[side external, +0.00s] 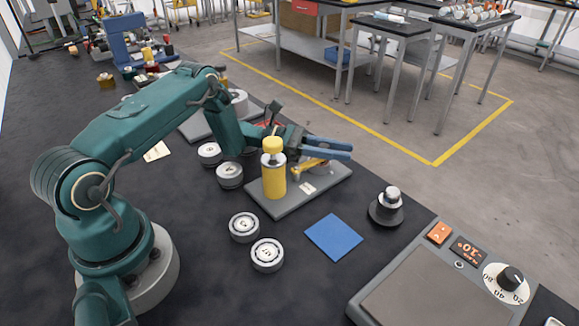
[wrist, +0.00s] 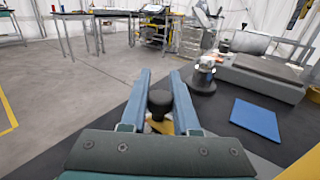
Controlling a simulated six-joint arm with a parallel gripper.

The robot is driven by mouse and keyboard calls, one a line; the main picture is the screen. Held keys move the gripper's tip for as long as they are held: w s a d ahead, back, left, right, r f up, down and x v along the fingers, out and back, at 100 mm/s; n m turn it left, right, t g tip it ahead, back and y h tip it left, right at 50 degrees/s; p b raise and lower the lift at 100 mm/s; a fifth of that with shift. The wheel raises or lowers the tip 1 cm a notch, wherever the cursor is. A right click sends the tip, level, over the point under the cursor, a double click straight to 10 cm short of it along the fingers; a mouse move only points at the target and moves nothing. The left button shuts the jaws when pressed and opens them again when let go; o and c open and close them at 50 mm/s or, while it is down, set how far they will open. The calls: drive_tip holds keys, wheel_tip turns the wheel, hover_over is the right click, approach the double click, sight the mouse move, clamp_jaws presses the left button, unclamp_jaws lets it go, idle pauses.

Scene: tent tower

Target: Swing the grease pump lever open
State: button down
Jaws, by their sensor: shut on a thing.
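The grease pump (side external: 273,172) is a yellow cylinder with a yellow cap, upright on a grey base plate (side external: 325,192). Its yellow lever (side external: 312,165) reaches right from the pump, low over the plate. My gripper (side external: 350,149) has blue fingers pointing right, above the lever. In the wrist view the two fingers of my gripper (wrist: 161,73) stand either side of the lever's black knob (wrist: 160,101), shut on it. A little of the yellow lever (wrist: 160,126) shows below the knob. The knob is hidden by the fingers in the side view.
A dark round stand with a metal knob (side external: 387,205) is right of the plate. A blue square (side external: 333,237) lies in front. Several round weights (side external: 244,227) sit left and front. A scale (side external: 425,290) with a dial stands at the front right.

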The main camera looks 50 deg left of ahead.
sight(324, 146)
drive_tip(key=shift+s+d+m+g+h, duration=0.15)
drive_tip(key=shift+d+m+g+h, duration=0.2)
drive_tip(key=shift+g, duration=0.25)
drive_tip(key=shift+a, duration=0.1)
drive_tip(key=c, duration=0.7)
unclamp_jaws()
drive_tip(key=shift+o, duration=0.2)
drive_tip(key=v, duration=0.3)
drive_tip(key=shift+a+r, duration=0.1)
drive_tip(key=shift+r, duration=3.4)
